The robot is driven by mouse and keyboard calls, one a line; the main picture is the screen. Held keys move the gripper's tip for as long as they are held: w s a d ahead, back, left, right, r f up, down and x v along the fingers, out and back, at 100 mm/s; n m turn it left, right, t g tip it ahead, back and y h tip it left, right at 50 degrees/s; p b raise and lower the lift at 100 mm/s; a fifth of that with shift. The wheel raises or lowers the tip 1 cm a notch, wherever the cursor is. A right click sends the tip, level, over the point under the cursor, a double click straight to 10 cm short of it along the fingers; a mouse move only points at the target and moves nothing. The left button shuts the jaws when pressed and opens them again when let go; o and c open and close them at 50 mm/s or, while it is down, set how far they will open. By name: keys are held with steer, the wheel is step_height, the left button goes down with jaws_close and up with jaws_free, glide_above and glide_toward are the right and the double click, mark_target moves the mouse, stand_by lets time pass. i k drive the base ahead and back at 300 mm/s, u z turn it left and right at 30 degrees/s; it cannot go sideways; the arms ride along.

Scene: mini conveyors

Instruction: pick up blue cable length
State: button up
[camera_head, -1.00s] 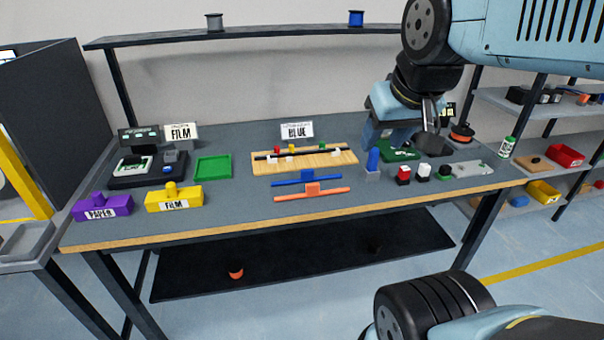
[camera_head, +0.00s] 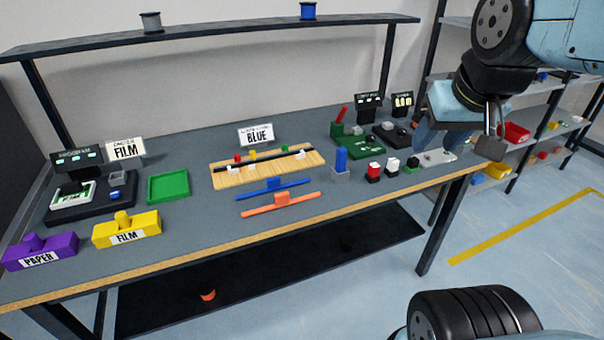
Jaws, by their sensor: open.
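The blue cable length (camera_head: 271,188) is a thin straight blue bar with a raised blue grip block at its middle. It lies on the grey tabletop in front of the wooden board (camera_head: 232,178), just behind an orange length (camera_head: 282,201) of like shape. My gripper (camera_head: 491,147) is open, at the table's right end, pointing down. It is well to the right of the blue length and apart from it. The fingertips are small and dark, and I see nothing between them.
A blue peg in a grey holder (camera_head: 341,174) and several small blocks stand to the right of the lengths. A green tray (camera_head: 168,187) and a yellow FILM block (camera_head: 127,230) are on the left. Bare tabletop lies before the lengths.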

mark_target(274, 183)
steer(key=u, duration=0.5)
steer(key=i, duration=0.15)
steer(key=z, duration=2.15)
steer(key=k, duration=1.5)
steer(key=u, duration=1.15)
steer(key=i, duration=1)
steer(key=u, duration=0.05)
